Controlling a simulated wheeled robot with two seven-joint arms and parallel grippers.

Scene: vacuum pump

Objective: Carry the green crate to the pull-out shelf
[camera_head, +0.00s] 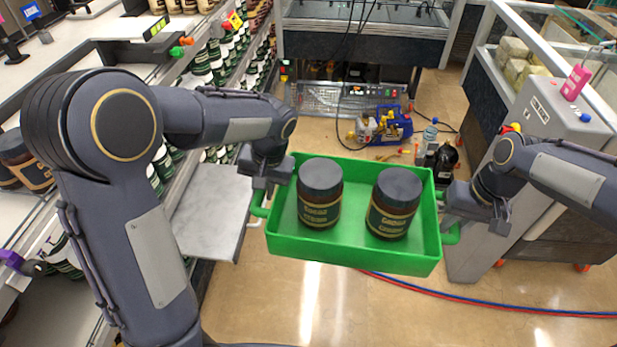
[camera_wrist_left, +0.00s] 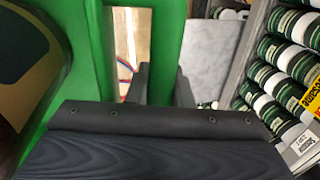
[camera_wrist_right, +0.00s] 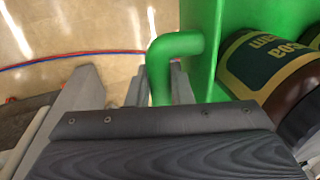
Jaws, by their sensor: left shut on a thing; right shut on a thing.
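The green crate (camera_head: 350,258) hangs above the floor between my two arms, roughly level. Two dark jars with dark lids stand in it, a left jar (camera_head: 320,195) and a right jar (camera_head: 393,203). My left gripper (camera_head: 262,190) is shut on the crate's left handle, which also shows in the left wrist view (camera_wrist_left: 165,60). My right gripper (camera_head: 450,215) is shut on the right handle, seen in the right wrist view (camera_wrist_right: 163,65). The pull-out shelf (camera_head: 210,208), a grey marbled board, sticks out from the rack left of the crate.
The rack (camera_head: 225,60) on the left holds several rows of jars. A blue and yellow vacuum pump (camera_head: 392,125) is on the floor behind the crate. A grey cabinet (camera_head: 550,110) stands at the right. Red and blue hoses (camera_head: 450,299) cross the open floor.

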